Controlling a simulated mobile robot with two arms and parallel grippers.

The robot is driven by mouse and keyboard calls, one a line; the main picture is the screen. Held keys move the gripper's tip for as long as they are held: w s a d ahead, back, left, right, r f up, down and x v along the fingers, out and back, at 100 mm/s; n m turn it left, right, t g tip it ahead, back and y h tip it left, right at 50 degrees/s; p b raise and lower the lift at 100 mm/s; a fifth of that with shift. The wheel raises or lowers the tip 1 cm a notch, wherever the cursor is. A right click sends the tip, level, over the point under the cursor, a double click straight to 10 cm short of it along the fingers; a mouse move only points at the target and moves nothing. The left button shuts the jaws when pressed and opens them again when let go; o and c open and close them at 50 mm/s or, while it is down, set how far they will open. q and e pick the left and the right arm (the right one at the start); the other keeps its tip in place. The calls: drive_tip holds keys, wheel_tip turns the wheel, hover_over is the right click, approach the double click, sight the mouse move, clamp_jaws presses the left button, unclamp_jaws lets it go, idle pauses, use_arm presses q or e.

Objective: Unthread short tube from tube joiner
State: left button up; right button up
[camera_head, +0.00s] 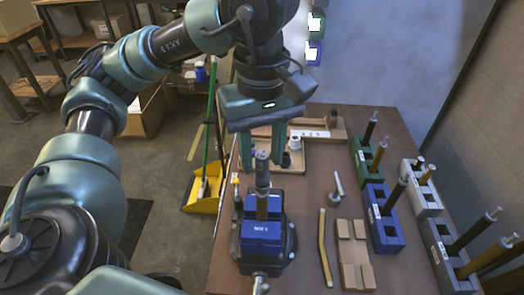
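A blue vise (262,231) stands on the brown table with a dark grey tube (262,205) upright in it. A lighter grey metal piece (262,172) sits on top of that tube; I cannot tell exactly where joiner and short tube meet. My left gripper (262,158) points down over the upright assembly. Its two green fingers stand apart, one to each side near the top of the piece, with gaps visible; it looks open and empty. My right gripper is not in view.
Green (363,157), blue (384,222) and white (424,190) holders with upright tubes stand on the right. A wooden block (354,255), a yellow-brown bar (325,248) and a metal T-shaped piece (338,187) lie right of the vise. A wooden tray (292,160) is behind.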

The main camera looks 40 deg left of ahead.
use_arm(q)
drive_tip(key=m, duration=0.6)
drive_tip(key=shift+m, duration=0.4)
drive_tip(key=m, duration=0.6)
drive_tip(key=shift+m, duration=0.3)
clamp_jaws()
drive_tip(key=n, duration=0.7)
unclamp_jaws()
